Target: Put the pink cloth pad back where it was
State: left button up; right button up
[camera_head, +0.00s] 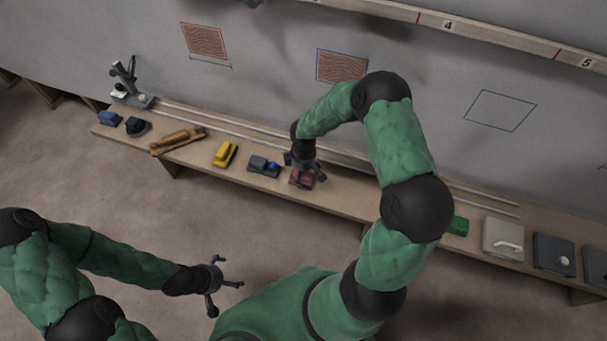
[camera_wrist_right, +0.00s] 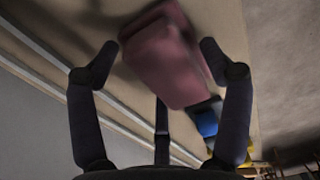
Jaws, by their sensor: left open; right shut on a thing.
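The pink cloth pad (camera_head: 297,181) is at the middle of the long wooden bench, right of a dark block with a blue part. My right gripper (camera_head: 305,172) is over it from above, shut on it. In the right wrist view the pad (camera_wrist_right: 172,70) sits between the two fingers and is slightly blurred; whether it touches the bench is hard to tell. My left gripper (camera_head: 226,286) is open and empty, over the floor in front of the bench.
The bench (camera_head: 195,165) carries a yellow block (camera_head: 225,154), the dark and blue block (camera_head: 263,166), brown wooden tools (camera_head: 177,140) and a green block (camera_head: 459,226). Rails run along its back. My right arm hides part of the bench right of the pad.

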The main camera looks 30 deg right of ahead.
jog(key=shift+f, duration=0.1)
jog(key=o, duration=1)
